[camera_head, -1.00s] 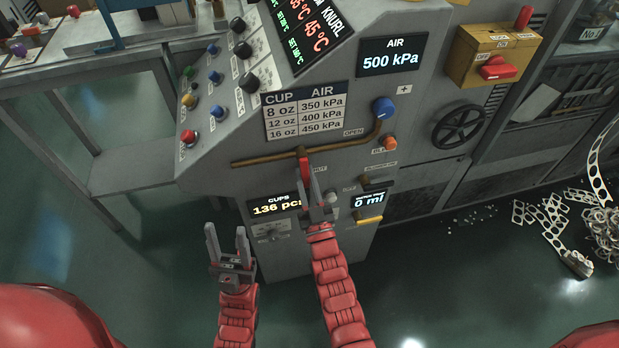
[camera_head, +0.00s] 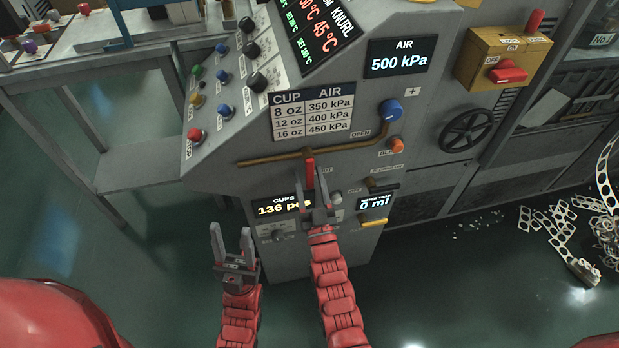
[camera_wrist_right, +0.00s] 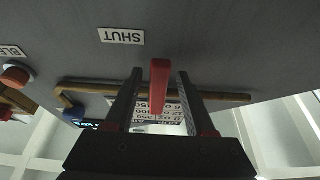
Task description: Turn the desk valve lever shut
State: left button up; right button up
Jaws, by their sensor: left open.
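The red valve lever (camera_head: 309,172) hangs down from the brown pipe (camera_head: 270,158) on the machine's front. In the right wrist view, the lever (camera_wrist_right: 160,82) stands between the two fingers of my right gripper (camera_wrist_right: 155,95), with a gap on each side. The right gripper (camera_head: 311,180) is open around the lever and does not grip it. The SHUT label (camera_wrist_right: 121,37) appears upside down in the wrist view; in the head view the gripper partly hides it. The OPEN label (camera_head: 360,133) is up and right of the lever. My left gripper (camera_head: 231,238) is open and empty, low and left.
A blue knob (camera_head: 390,110) and an orange button (camera_head: 396,145) sit right of the lever. The air display (camera_head: 398,58) reads 500 kPa. The cup display (camera_head: 279,206) is close to the left of my right gripper. Open floor lies in front of the machine.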

jog(key=b+v, duration=0.1)
jog(key=v, duration=1.6)
jog(key=shift+s, duration=0.2)
